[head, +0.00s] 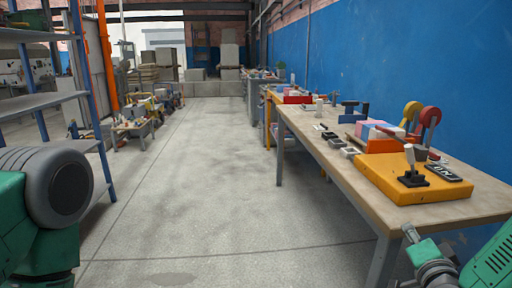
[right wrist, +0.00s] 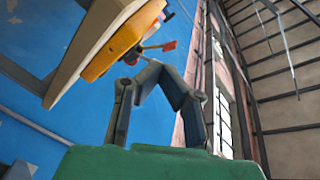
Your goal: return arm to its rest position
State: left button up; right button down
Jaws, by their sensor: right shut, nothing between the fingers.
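My right gripper (head: 409,233) shows in the lower right of the head view, below the front edge of the workbench (head: 345,165) and apart from it. In the right wrist view my right gripper (right wrist: 154,66) has its dark fingers meeting at the tips, shut with nothing between them. The yellow box (right wrist: 122,43) also shows tilted beyond the fingers in the right wrist view. My left gripper is out of view.
Behind the box are an orange-red bin (head: 382,145), red and yellow discs (head: 430,117) and small parts. A blue wall (head: 400,50) runs along the right. Shelving (head: 45,100) stands at the left. The concrete floor (head: 200,170) between is clear.

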jog(key=s+a+f+n+g+y, duration=0.2)
jog(key=s+a+f+n+g, duration=0.3)
jog(key=f, duration=0.4)
jog(key=s+a+f+n+g+y, duration=0.2)
jog(key=s+f+n+g, duration=0.1)
jog(key=s+f, duration=0.55)
jog(key=s+f+n+g, duration=0.2)
jog(key=s+f+g, duration=0.2)
jog(key=s, duration=0.5)
jog(key=s+f+n+g, duration=0.3)
jog(key=s+f, duration=0.3)
jog(key=s, duration=0.4)
jog(key=shift+n+g+h, duration=0.3)
jog(key=shift+g, duration=0.4)
jog(key=shift+s, duration=0.1)
